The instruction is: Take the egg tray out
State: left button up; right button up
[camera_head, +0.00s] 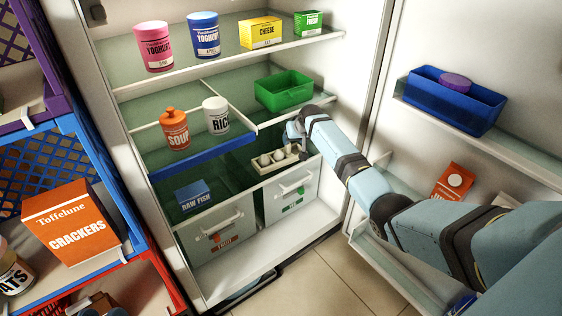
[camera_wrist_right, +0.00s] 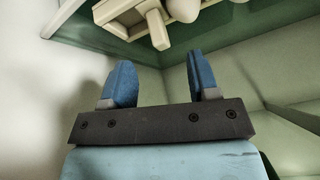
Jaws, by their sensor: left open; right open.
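The egg tray (camera_head: 272,169) is pale cream with several white eggs. It sits on the low glass shelf at the right inside the open fridge. In the right wrist view its handle (camera_wrist_right: 157,30) and an egg (camera_wrist_right: 184,9) show at the top, beyond the fingers. My right arm reaches in from the right, and its gripper (camera_wrist_right: 165,80) is open and empty, apart from the tray. In the head view its fingers are mostly hidden near the fridge's right wall.
A green bin (camera_head: 284,92) stands on the shelf above the tray. Soup (camera_head: 174,130) and rice (camera_head: 216,117) stand to its left. A raw fish box (camera_head: 192,194) is left of the tray, with drawers (camera_head: 290,197) below. The open door (camera_head: 425,50) is at right.

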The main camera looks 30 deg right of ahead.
aim_at(289, 145)
jog(key=b+x, duration=0.3)
jog(key=x, duration=0.1)
jog(key=shift+w+a+f, duration=0.1)
jog(key=shift+w+f, duration=0.05)
jog(key=shift+f, duration=0.2)
jog(key=shift+w+f, duration=0.1)
pick_arm(q)
jog(key=f, duration=0.2)
jog(key=m, duration=0.1)
jog(key=shift+w+a+f+g, duration=0.1)
jog(key=shift+w+f+g, duration=0.15)
jog(key=shift+f+g, duration=0.15)
pick_arm(e)
jog(key=shift+c, duration=0.5)
